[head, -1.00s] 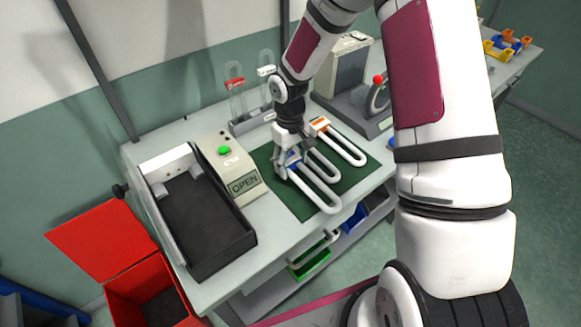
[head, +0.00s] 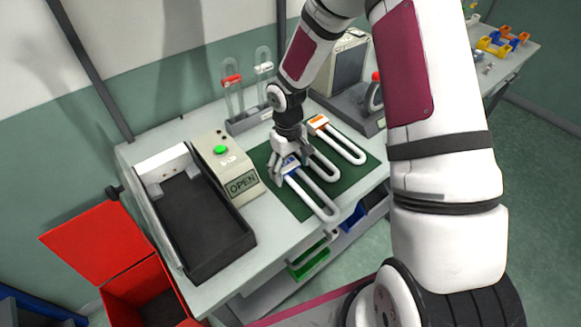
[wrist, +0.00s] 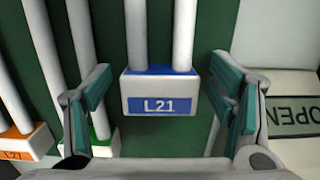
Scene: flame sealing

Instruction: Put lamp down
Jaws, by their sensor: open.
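The lamp with the blue-banded white base marked L21 (wrist: 160,92) lies on the green mat (head: 297,207). Its white U-shaped tube (head: 318,198) points toward the table's front edge in the head view. My gripper (wrist: 163,95) is open, with one finger on each side of the base and a visible gap on both sides in the wrist view. In the head view my gripper (head: 283,172) is low over the base and partly hides it.
An orange-ended lamp (head: 347,148) and a green-ended lamp (wrist: 101,142) lie beside it. A beige box with a green button and OPEN sign (head: 228,165) and a black tray (head: 208,225) stand left. A tube rack (head: 246,121) stands behind.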

